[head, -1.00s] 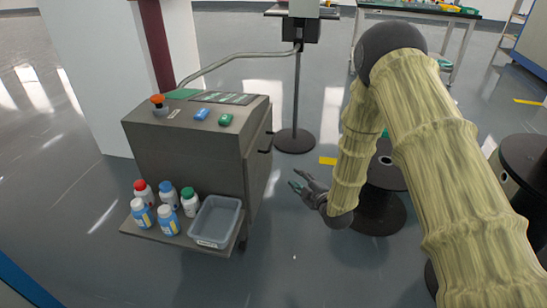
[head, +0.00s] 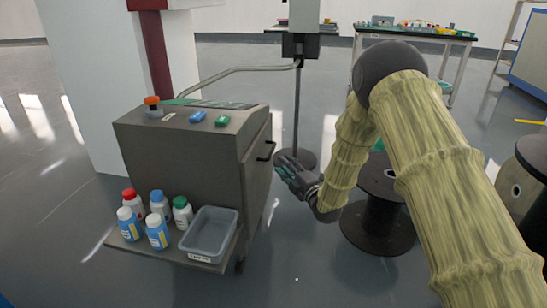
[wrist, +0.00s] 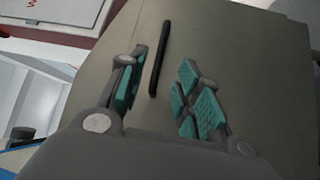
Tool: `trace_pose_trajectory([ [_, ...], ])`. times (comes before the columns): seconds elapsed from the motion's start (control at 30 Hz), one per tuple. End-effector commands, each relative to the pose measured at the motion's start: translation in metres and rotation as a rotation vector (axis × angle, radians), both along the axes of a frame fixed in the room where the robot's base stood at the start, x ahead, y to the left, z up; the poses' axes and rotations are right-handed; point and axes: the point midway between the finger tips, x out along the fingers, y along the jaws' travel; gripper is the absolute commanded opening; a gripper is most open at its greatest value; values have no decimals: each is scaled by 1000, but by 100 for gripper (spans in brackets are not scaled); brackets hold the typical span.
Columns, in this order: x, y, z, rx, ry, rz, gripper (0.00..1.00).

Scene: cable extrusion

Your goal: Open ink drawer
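The grey ink cabinet (head: 185,160) stands left of centre in the head view. Its right side face carries a black bar handle (head: 266,151), which I take to be the drawer's. The panel sits flush with the cabinet. My gripper (head: 284,168) is just right of this face, close to the handle and slightly below it. In the wrist view the handle (wrist: 160,58) lies ahead, between the lines of my two teal-padded fingers (wrist: 158,92). The fingers are apart with nothing between them. Whether they touch the panel I cannot tell.
A shelf on the cabinet's front holds several bottles (head: 157,232) and a grey bin (head: 208,233). A thin stand (head: 297,110) rises behind my gripper. Black spools (head: 378,225) stand on the floor to the right.

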Motion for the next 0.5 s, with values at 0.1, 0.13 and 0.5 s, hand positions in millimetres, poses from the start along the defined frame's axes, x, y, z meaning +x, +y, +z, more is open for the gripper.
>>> trace_pose_trajectory([
  [0.1, 17, 9, -1, 0, -2, 1, 34],
  [0.13, 22, 12, 0, 0, -2, 0, 34],
  [0.5, 64, 36, 8, 1, 0, 0, 34],
])
